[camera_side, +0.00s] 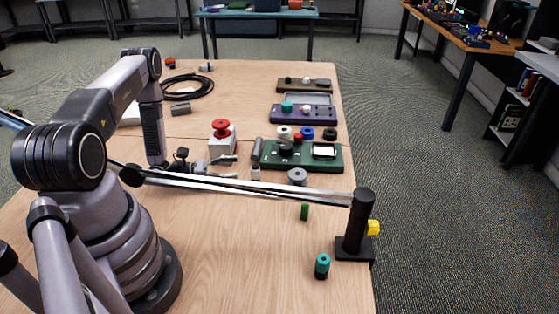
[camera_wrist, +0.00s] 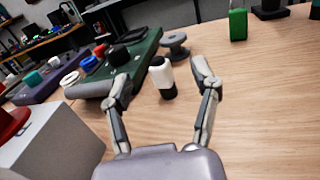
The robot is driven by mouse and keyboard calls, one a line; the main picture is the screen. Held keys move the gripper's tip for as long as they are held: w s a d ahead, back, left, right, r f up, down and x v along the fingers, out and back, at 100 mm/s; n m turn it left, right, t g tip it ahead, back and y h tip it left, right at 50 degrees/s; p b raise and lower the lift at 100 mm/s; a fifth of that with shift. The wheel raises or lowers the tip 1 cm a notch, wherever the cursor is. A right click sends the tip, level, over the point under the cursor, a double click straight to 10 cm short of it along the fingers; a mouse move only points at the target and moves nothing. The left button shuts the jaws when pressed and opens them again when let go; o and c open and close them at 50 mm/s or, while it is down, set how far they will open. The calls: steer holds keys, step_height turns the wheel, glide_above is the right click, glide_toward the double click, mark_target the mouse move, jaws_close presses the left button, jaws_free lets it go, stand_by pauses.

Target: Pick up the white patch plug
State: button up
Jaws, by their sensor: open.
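The white patch plug (camera_wrist: 161,74) stands upright on the wooden table, white above with a black lower part. It also shows in the side view (camera_side: 256,173), small, just right of my gripper (camera_side: 232,164). In the wrist view my gripper (camera_wrist: 160,70) is open, with one finger on each side of the plug in the picture. Gaps show between the plug and both fingers. How far the plug is from the fingertips in depth is hard to tell.
A green board (camera_side: 318,165) with a black knob lies beside the plug, with a grey spool (camera_side: 297,176) near it. A white box with a red button (camera_side: 221,132) stands close by.

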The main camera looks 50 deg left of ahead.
mark_target(255, 170)
steer(key=shift+s+a+f+n+t+y, duration=0.1)
steer(key=shift+s+f+n+t+y, duration=0.15)
steer(key=shift+f, duration=0.2)
steer(key=shift+s+a+f+n+t+y, duration=0.1)
steer(key=shift+f+n+y, duration=0.05)
steer(key=shift+f+n, duration=0.25)
steer(key=shift+w+f+y, duration=0.1)
steer(key=shift+f+y, duration=0.2)
steer(key=x, duration=0.7)
steer(key=shift+w, duration=0.1)
steer(key=shift+c, duration=0.2)
jaws_close()
